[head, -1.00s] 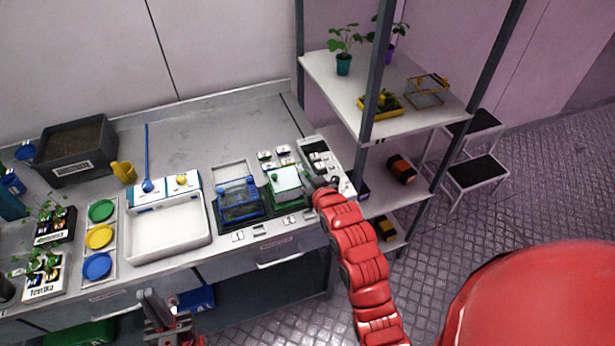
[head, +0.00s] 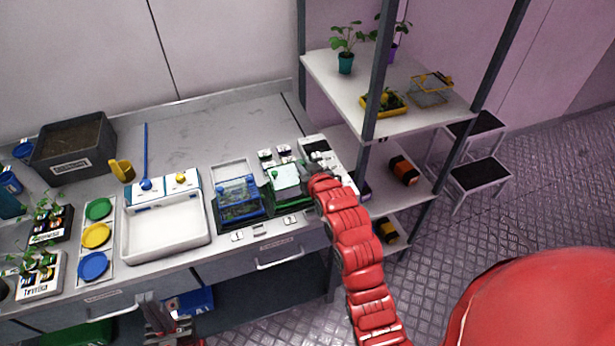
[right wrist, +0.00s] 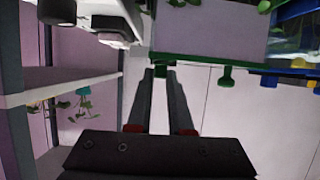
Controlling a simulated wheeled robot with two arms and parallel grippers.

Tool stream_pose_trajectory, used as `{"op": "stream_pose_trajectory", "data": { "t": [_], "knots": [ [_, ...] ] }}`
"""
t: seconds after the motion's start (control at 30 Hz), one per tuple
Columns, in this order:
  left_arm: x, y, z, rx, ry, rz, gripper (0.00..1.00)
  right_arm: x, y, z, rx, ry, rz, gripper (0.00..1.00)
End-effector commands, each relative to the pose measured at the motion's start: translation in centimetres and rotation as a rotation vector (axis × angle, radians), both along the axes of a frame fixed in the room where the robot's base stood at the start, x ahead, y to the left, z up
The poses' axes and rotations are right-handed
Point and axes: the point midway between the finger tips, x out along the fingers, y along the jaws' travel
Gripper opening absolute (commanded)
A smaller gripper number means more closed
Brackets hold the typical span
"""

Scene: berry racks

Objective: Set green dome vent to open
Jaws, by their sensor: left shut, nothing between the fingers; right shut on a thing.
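The green dome (head: 287,192), a small box with a pale top and green frame, stands on the bench right of the blue dome (head: 239,197). My right gripper (head: 307,180) is at its right side, mostly hidden behind my red arm in the head view. In the right wrist view, my right gripper (right wrist: 161,74) is shut on a small green tab (right wrist: 160,70) at the edge of the green frame (right wrist: 200,62). A green knob (right wrist: 227,75) sits beside it, apart from the fingers. The vent's position cannot be made out. My left gripper (head: 162,310) is shut and empty in front of the bench.
A shelf rack (head: 335,85) with plants and a yellow tray (head: 383,104) stands right of the bench, close to my right arm. A white tray (head: 165,245) and coloured dishes (head: 96,235) lie to the left. The back of the bench is largely clear.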

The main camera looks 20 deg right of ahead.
Motion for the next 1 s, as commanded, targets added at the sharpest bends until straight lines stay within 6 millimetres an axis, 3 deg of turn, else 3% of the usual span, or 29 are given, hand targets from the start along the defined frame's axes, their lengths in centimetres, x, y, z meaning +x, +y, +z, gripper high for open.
{"op": "stream_pose_trajectory", "data": {
  "t": [0.23,0.27,0.43,0.77,1.0],
  "knots": [
    [0.0,0.0,0.0,0.000,0.000,0.000,0.00,0.1,0.0,0.0,0.001,0.002,0.000,0.00],
    [0.0,0.0,0.0,0.000,0.000,0.000,0.00,0.1,0.0,0.0,0.001,0.003,0.000,0.20],
    [0.0,0.0,0.0,0.000,0.000,0.000,0.00,0.1,0.0,-0.1,0.001,0.004,0.000,0.50],
    [0.0,0.0,-0.1,0.000,0.000,0.000,0.00,-0.1,0.0,-0.1,0.001,0.004,0.000,0.50],
    [0.0,0.0,-1.1,0.000,0.000,0.000,0.00,-2.3,-0.1,0.6,0.001,0.002,-0.002,0.50]
  ]
}}
